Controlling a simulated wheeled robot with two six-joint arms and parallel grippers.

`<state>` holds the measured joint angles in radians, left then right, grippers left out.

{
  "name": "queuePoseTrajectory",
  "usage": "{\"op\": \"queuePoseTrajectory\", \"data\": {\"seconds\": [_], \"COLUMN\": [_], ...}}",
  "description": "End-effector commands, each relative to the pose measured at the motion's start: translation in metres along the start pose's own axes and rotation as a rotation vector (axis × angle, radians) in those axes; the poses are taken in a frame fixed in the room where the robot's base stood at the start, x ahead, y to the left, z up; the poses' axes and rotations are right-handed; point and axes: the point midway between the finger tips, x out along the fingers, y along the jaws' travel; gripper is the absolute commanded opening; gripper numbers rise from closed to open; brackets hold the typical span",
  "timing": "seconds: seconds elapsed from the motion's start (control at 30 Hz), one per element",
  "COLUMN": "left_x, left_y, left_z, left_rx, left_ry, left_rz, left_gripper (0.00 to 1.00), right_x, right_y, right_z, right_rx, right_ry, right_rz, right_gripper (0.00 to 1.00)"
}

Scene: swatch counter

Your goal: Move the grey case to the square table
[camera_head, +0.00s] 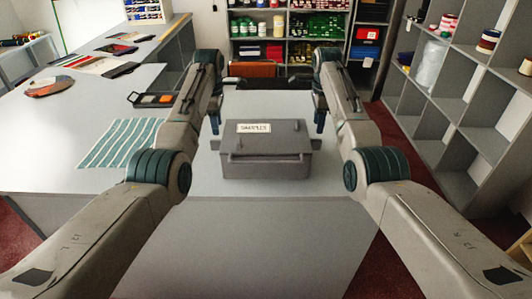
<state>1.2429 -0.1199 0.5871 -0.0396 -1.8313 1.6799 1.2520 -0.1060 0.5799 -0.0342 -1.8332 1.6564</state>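The grey case (266,166) is a closed box with a white label on its lid and a handle bar along its front. It stands upright on a light grey top (335,186) straight ahead of me. My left gripper (214,124) points down beyond the case's left side. My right gripper (320,124) points down beyond its right side. Both seem apart from the case, and their finger gaps cannot be made out. I cannot tell whether the top under the case is the square table; no other table is clearly square.
A striped teal cloth (122,142) lies on the counter to the left. A small dark tray (152,99) and fabric swatches (84,64) lie farther back. Shelves with cans (290,25) stand at the back, and a grey cubby shelf (460,105) stands right. Red floor shows between.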

Motion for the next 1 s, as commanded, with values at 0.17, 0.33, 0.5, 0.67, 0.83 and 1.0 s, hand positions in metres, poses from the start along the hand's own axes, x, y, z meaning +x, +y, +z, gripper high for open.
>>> {"op": "queuePoseTrajectory", "data": {"seconds": [0.17,0.33,0.5,0.67,0.83,1.0], "left_x": [0.030,0.060,0.085,0.098,0.101,0.101], "left_y": [-0.001,-0.001,-0.001,-0.001,-0.001,-0.001], "left_z": [-0.001,-0.001,-0.001,-0.001,-0.001,-0.001], "left_rx": [0.000,0.000,0.000,0.000,0.000,0.000], "left_ry": [0.001,0.001,0.001,0.001,0.000,0.000], "left_rz": [-0.006,-0.004,-0.004,-0.002,0.000,0.000], "left_gripper": [0.40,0.40,0.40,0.40,0.40,0.40], "right_x": [0.029,0.060,0.085,0.098,0.101,0.101], "right_y": [0.001,0.001,0.001,0.001,0.000,0.000], "right_z": [0.000,0.000,-0.001,-0.001,0.000,0.000], "right_rx": [0.000,0.000,0.000,0.000,0.001,0.000], "right_ry": [0.000,0.000,0.001,0.000,0.000,0.000], "right_rz": [0.005,0.004,0.003,0.002,0.000,0.000], "right_gripper": [0.40,0.40,0.40,0.40,0.40,0.40]}}
